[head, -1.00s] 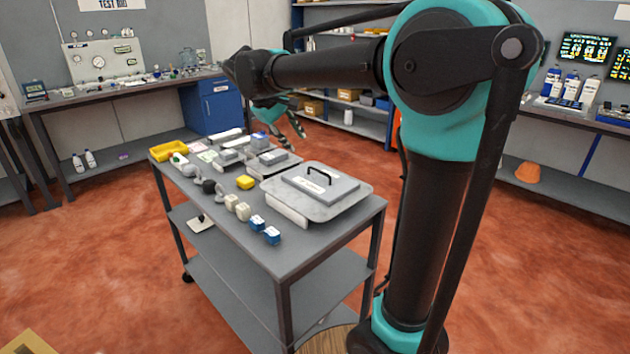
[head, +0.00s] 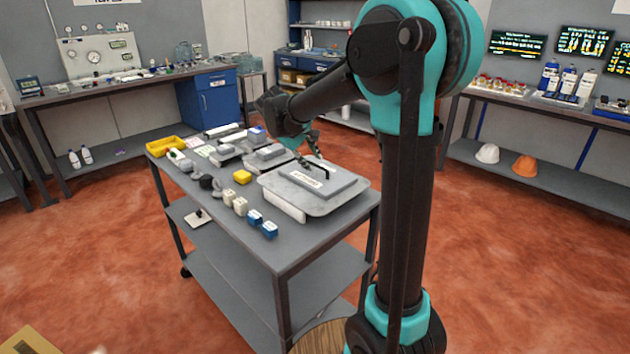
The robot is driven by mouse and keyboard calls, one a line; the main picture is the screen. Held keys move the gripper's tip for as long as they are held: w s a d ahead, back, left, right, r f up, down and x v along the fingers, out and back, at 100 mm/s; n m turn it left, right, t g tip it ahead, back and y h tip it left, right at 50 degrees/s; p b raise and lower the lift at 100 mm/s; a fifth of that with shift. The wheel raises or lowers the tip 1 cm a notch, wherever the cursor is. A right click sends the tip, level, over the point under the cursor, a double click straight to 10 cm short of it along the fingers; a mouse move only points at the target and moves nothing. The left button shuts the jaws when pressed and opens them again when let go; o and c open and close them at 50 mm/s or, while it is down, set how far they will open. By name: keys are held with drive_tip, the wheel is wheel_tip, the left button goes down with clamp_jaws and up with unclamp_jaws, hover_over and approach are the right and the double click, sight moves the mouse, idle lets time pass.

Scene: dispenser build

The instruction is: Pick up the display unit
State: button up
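A flat grey box (head: 335,185) with a white label and a black handle on top lies on a grey metal tray (head: 275,182) at the near right of the cart top. I cannot read the label, so I cannot tell for sure that it is the display unit. My gripper (head: 306,158) hangs from my arm just over the back left of this box, with its fingers close to the handle. They overlap the handle in the picture, so contact and finger spread are unclear. The box rests flat in the tray.
Workbenches line the walls. Red floor around the cart is free.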

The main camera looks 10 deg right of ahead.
sight(315, 175)
drive_tip(key=shift+x, duration=1.55)
drive_tip(key=shift+r, duration=0.1)
clamp_jaws()
